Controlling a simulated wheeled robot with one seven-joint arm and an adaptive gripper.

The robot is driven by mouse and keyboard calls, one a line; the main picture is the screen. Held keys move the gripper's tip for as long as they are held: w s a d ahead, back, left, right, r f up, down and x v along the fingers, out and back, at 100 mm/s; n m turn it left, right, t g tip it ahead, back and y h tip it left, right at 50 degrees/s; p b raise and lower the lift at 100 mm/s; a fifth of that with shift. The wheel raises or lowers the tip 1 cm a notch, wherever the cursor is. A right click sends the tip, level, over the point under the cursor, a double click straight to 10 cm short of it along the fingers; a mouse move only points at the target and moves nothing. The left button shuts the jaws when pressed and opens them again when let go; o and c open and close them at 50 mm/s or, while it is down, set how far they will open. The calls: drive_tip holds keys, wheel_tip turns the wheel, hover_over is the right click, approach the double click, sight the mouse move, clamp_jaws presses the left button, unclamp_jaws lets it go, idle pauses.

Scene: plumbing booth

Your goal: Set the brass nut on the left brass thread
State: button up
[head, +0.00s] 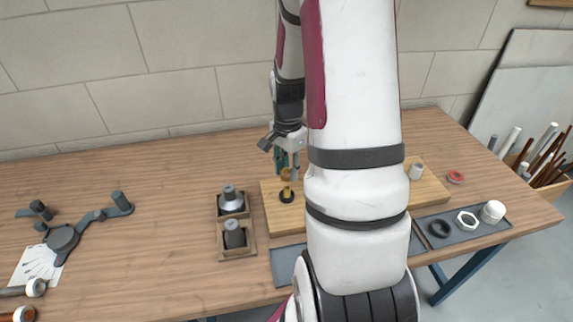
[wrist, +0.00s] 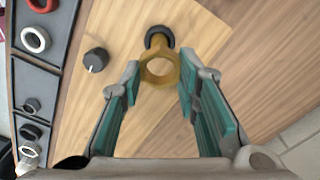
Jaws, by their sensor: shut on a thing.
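The brass nut (wrist: 173,68) is a ring held between the teal-padded fingertips of my gripper (wrist: 158,82) in the wrist view. Wood shows through its hole. In the head view, the nut (head: 286,174) is at my gripper (head: 288,166), over the left part of the wooden board. A brass thread with a black base (wrist: 157,36) is just beyond the nut in the wrist view. Its black base (head: 286,197) also shows below the nut in the head view. I cannot tell whether nut and thread touch. My arm hides the middle of the board.
The wooden board (head: 273,215) has a grey-white cylinder (head: 416,172) at its right. A dark knob (wrist: 95,60) shows near the nut in the wrist view. Two wooden holders with grey fittings (head: 233,202) stand left. A grey tray (head: 462,236) with rings lies in front.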

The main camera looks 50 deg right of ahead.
sight(288, 187)
drive_tip(key=shift+f+b, duration=1.25)
drive_tip(key=shift+f, duration=1.45)
drive_tip(key=shift+f, duration=0.1)
drive_tip(key=shift+f+m+b, duration=0.15)
drive_tip(key=shift+m+b, duration=0.75)
drive_tip(key=shift+m, duration=1)
drive_tip(key=shift+m, duration=0.9)
drive_tip(key=o, duration=2)
drive_tip(key=shift+o, duration=0.2)
